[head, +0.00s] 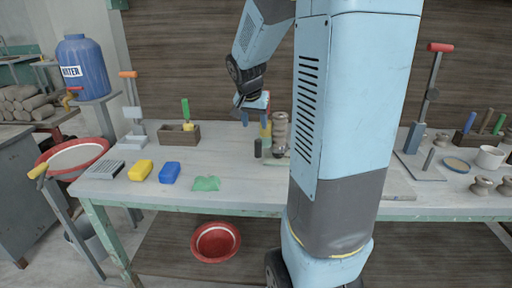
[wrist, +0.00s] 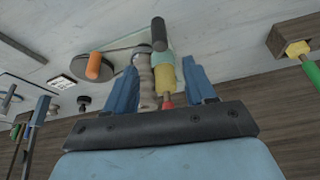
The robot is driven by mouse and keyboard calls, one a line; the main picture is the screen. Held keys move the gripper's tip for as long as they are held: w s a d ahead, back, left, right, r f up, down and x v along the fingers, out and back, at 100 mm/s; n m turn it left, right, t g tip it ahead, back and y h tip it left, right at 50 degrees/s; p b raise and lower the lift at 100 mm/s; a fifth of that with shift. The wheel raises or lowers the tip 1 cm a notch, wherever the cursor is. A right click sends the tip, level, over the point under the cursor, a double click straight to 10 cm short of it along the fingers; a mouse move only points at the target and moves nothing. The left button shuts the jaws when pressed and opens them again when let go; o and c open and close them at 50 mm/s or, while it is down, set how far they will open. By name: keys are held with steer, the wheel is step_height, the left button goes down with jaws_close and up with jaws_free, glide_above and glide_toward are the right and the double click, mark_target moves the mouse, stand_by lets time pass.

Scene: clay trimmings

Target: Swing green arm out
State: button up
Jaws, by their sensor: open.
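My gripper (head: 255,118) is open above the back of the table, over a group of upright things. In the wrist view, its blue fingers (wrist: 163,85) stand either side of a stacked grey-brown spool shape (wrist: 146,82) and a yellow and pale green post (wrist: 165,76). A black cylinder (wrist: 158,34) stands beside them; it also shows in the head view (head: 258,148). I cannot tell if the fingers touch any of these. A green upright handle (head: 185,108) rises from a wooden box (head: 166,135) to the left. I cannot tell which piece is the green arm.
A grey brush block (head: 105,169), yellow block (head: 141,170), blue block (head: 170,172) and green cloth (head: 206,184) lie along the table's left front. An orange-handled upright tool (head: 130,105) stands behind. A red-handled post (head: 425,95) stands at the right. My arm hides the table's middle.

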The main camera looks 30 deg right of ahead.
mark_target(259, 147)
steer(key=x, duration=1.4)
steer(key=shift+c, duration=0.5)
jaws_close()
